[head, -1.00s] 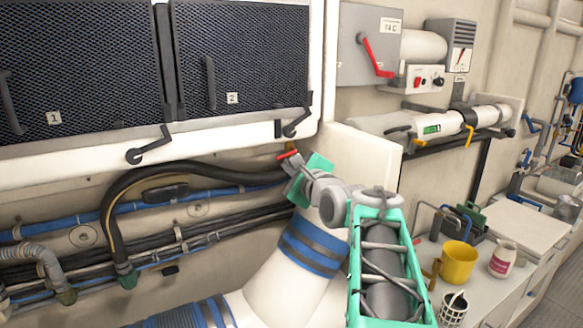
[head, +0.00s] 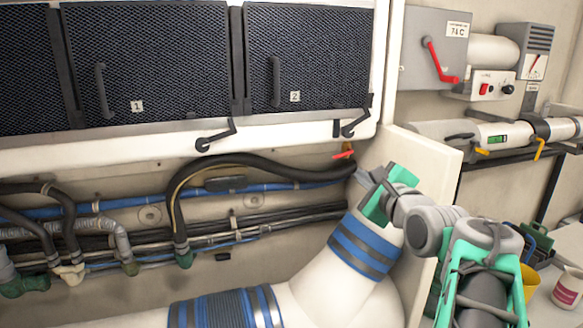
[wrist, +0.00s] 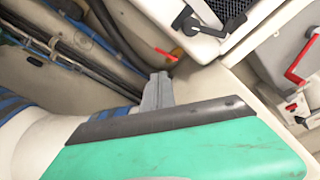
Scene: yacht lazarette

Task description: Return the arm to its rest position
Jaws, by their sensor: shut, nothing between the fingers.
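My gripper (head: 366,178) is at the end of my arm, in front of the wall to the right of the hose runs. Its grey fingers are together with nothing between them, and they also show in the wrist view (wrist: 157,91). The fingertips are just below and to the right of a small red-handled valve (head: 344,154), with a small gap in the picture. In the wrist view the red handle (wrist: 165,55) lies just beyond the fingertips. My arm bends back from the gripper towards the lower right of the head view.
A thick black hose (head: 250,163) and a white pipe with blue bands (head: 362,248) run close to my gripper. Latched mesh lockers (head: 150,65) hang above. A white panel (head: 430,165) stands right behind my arm. A yellow cup (head: 529,282) is at the right.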

